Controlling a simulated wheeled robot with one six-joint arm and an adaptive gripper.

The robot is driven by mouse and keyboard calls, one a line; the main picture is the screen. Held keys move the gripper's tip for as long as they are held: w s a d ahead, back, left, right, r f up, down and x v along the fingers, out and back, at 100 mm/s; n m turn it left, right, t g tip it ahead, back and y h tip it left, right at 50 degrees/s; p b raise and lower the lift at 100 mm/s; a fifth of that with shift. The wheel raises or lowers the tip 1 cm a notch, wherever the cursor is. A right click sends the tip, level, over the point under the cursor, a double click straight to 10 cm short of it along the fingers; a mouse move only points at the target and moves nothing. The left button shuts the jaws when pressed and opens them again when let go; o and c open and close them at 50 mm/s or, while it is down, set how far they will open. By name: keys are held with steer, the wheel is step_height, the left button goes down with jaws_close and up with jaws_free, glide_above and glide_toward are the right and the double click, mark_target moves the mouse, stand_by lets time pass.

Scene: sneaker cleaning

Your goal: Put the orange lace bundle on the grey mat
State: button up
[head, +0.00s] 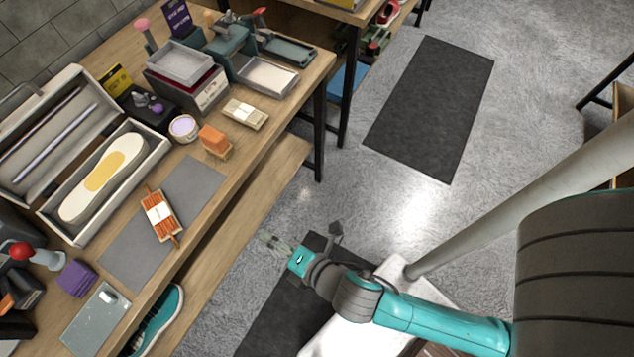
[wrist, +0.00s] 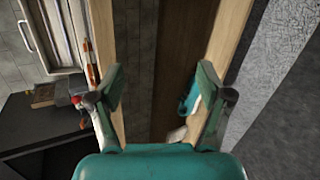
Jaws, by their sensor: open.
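The orange lace bundle (head: 160,214), orange laces with a pale band around the middle, lies on the grey mat (head: 196,182) on the wooden bench. It also shows in the wrist view as a small orange and white strip (wrist: 91,64) beyond the left finger. My gripper (head: 276,244) is open and empty, out over the floor to the right of the bench's front edge and apart from the bundle. In the wrist view my gripper's fingers (wrist: 163,95) stand wide apart with nothing between them.
An open case (head: 158,152) with a pale insole stands left of the mat. A purple block (head: 77,278) and a glass-like plate (head: 96,320) lie nearer. An orange block (head: 214,141) and a round tub (head: 184,128) stand behind. A teal sneaker (head: 160,322) sits below the bench top.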

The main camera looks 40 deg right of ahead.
steer(key=s+d+r+m+t+h, duration=0.1)
steer(key=s+d+r+m, duration=0.3)
steer(key=s+m, duration=0.5)
steer(key=s+d+r+m+t+h, duration=0.1)
steer(key=s+d+r+m, duration=0.3)
steer(key=s+m, duration=0.5)
steer(key=d+m, duration=0.1)
steer(key=m, duration=0.3)
steer(key=shift+s+r, duration=0.35)
steer(key=shift+r, duration=0.05)
